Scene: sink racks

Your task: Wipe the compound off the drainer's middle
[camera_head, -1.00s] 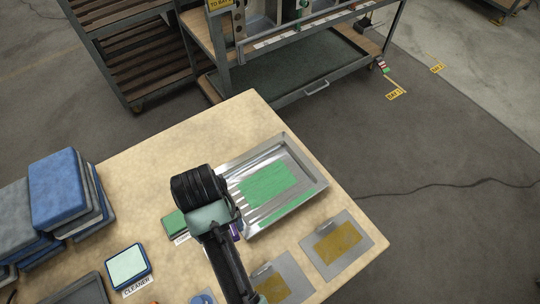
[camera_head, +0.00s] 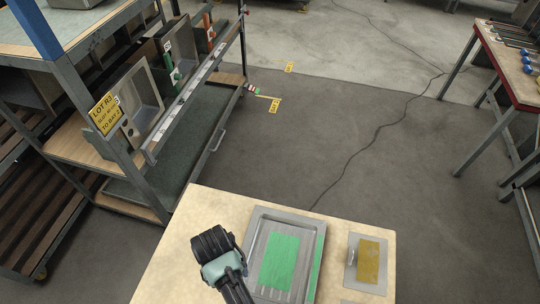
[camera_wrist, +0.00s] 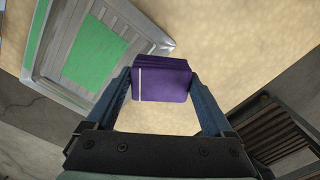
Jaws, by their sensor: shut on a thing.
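The drainer (camera_head: 284,224) is a ridged metal tray near the table's front edge. A green compound patch (camera_head: 280,260) covers its middle, and a separate green strip (camera_head: 317,266) runs along its right side. In the wrist view the drainer (camera_wrist: 137,38) is at upper left, with the middle patch (camera_wrist: 92,52) in sight. My gripper (camera_wrist: 160,84) is shut on a purple block-like pad (camera_wrist: 161,77) with a white stripe. The pad is beside the drainer, apart from the green patch in that view. In the head view my wrist hides the pad, left of the drainer.
A grey plate with a yellow-brown patch (camera_head: 369,261) lies right of the drainer. A rack (camera_head: 150,180) with upright metal sinks stands beyond the table at left. A red-edged bench (camera_head: 505,75) with tools is at far right.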

